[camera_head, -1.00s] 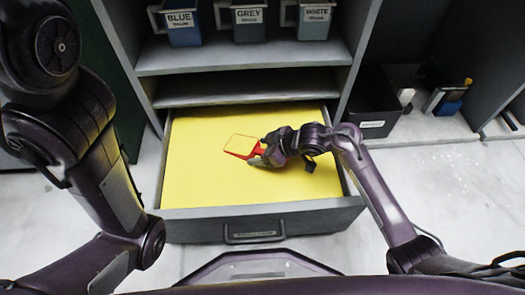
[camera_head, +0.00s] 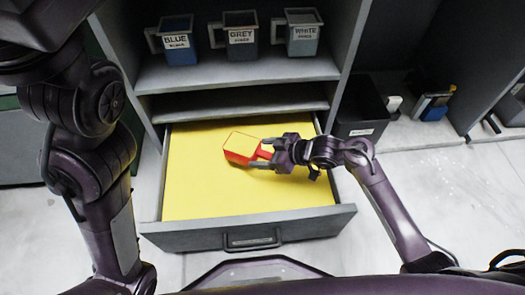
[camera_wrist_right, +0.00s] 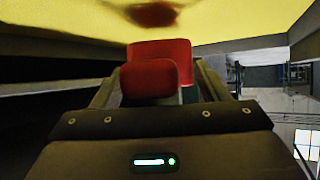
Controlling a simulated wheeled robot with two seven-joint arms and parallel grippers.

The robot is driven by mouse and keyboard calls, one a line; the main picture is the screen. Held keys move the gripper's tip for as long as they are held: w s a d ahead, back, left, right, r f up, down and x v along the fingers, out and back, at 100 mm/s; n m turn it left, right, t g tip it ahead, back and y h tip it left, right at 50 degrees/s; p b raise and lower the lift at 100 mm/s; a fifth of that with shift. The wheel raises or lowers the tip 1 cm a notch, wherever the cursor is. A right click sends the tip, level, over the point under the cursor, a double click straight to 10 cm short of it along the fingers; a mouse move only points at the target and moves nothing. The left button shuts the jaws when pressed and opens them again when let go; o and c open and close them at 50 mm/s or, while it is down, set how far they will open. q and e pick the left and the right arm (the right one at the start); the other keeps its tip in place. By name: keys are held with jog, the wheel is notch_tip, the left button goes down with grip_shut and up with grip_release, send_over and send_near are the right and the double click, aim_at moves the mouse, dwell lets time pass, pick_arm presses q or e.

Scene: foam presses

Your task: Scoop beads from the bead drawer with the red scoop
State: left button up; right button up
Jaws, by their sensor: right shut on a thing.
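The red scoop (camera_head: 236,158) is over the yellow beads (camera_head: 205,195) in the open bead drawer (camera_head: 190,240). Its outline is red and its inside looks yellow; I cannot tell whether beads fill it. My right gripper (camera_head: 268,152) is shut on the scoop's handle, reaching in from the right. In the right wrist view the red of the scoop (camera_wrist_right: 158,70) shows between the fingers, with the yellow bead surface (camera_wrist_right: 60,25) beyond and a dark reddish patch on it. My left arm is at the left; its gripper is out of view.
A black bin (camera_head: 362,115) is right of the cabinet. The drawer front and side walls bound the beads.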

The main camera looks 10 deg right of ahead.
aim_at(267, 154)
jog(key=shift+s+d+r+p, duration=0.1)
jog(key=shift+d+r+p, duration=0.1)
jog(key=shift+r+p, duration=0.6)
jog(key=shift+s+d+r+p, duration=0.15)
jog(key=shift+r+p, duration=0.4)
jog(key=shift+r, duration=0.4)
